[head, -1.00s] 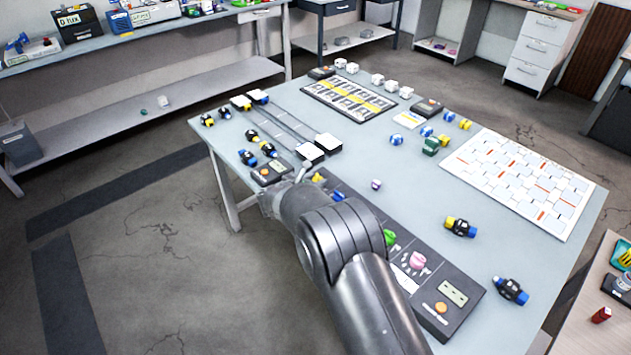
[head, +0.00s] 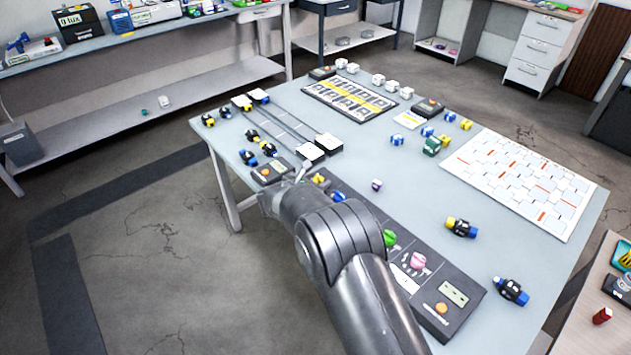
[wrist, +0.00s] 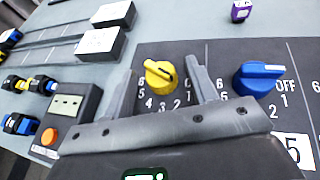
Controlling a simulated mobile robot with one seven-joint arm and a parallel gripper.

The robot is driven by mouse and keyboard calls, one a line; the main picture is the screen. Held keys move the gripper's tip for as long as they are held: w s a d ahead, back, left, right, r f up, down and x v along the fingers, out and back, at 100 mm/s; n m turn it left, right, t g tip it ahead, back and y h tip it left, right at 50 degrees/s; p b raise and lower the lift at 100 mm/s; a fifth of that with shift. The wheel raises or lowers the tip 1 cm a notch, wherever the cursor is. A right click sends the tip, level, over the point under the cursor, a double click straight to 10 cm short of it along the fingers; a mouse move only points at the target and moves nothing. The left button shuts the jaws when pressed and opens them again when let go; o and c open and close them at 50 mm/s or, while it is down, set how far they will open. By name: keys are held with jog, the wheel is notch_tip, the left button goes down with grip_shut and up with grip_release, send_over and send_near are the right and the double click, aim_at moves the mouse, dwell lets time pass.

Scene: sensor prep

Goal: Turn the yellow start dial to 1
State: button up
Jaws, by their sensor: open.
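The yellow dial (wrist: 160,75) sits on a dark panel (wrist: 226,52) in the wrist view, with printed numbers around its lower side. In the head view the yellow dial (head: 318,178) shows just past the end of my arm. My gripper (wrist: 160,82) is open, with one finger on each side of the dial. I cannot tell whether either finger touches it. In the head view the fingers are mostly hidden by my arm.
A blue dial (wrist: 259,78) stands just right of the right finger. A box with an orange button (wrist: 50,137) is at the left. Green (head: 389,238) and pink (head: 418,260) dials lie farther along the panel. A small purple block (wrist: 241,10) lies behind it.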

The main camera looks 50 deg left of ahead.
jog(key=v, duration=1)
jog(key=shift+s+r, duration=0.2)
jog(key=shift+s, duration=0.1)
